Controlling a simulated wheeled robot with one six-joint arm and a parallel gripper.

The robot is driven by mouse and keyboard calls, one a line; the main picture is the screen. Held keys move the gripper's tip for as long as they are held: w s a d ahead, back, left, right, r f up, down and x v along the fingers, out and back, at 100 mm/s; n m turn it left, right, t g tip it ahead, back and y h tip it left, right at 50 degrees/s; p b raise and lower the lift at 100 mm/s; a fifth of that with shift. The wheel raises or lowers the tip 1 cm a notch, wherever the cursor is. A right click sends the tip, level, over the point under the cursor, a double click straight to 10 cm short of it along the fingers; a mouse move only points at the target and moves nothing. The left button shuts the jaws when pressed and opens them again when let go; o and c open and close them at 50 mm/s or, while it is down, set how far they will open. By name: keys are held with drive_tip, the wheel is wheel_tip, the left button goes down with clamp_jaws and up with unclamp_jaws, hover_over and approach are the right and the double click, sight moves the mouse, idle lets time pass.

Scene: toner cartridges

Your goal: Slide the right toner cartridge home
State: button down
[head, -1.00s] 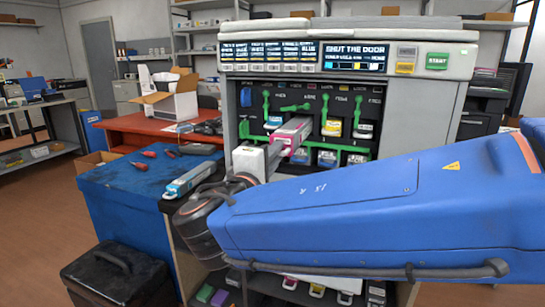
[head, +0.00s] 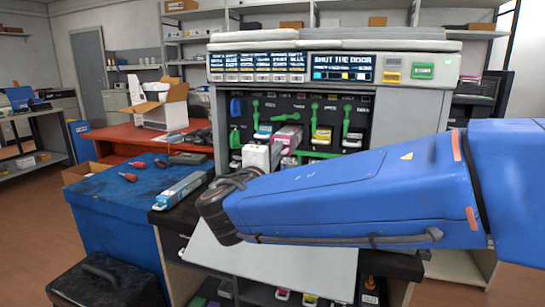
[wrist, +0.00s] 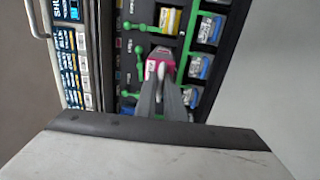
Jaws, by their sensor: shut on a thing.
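A magenta toner cartridge (head: 288,137) points into a slot in the middle of the printer's dark bay (head: 300,107), its rear end still outside. It also shows in the wrist view (wrist: 160,62). My gripper (head: 262,157) is shut on its rear end; the fingers (wrist: 164,95) show in the wrist view. How deep the cartridge sits is hidden. A cyan cartridge (head: 263,131) stands in the slot to its left; a yellow one (head: 322,135) and a grey-white one (head: 353,139) are to its right. Green levers (head: 346,120) sit above the slots.
A loose cyan-labelled cartridge (head: 182,190) lies on the dark bench left of my gripper. A pale panel (head: 270,268) lies below my arm. The printer screen (head: 342,68) reads "SHUT THE DOOR". A blue cabinet (head: 110,205) with red-handled tools stands left.

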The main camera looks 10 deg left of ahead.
drive_tip(key=shift+w+d, duration=0.2)
drive_tip(key=shift+w, duration=2.6)
drive_tip(key=shift+w+d, duration=0.2)
drive_tip(key=shift+w, duration=2.55)
drive_tip(key=c, duration=1.4)
unclamp_jaws()
drive_tip(key=shift+o, duration=0.2)
drive_tip(key=shift+s+a+f, duration=0.15)
drive_tip(key=shift+s, duration=1.6)
drive_tip(key=shift+s+a+f, duration=0.1)
drive_tip(key=shift+s, duration=1.65)
drive_tip(key=shift+c, duration=0.6)
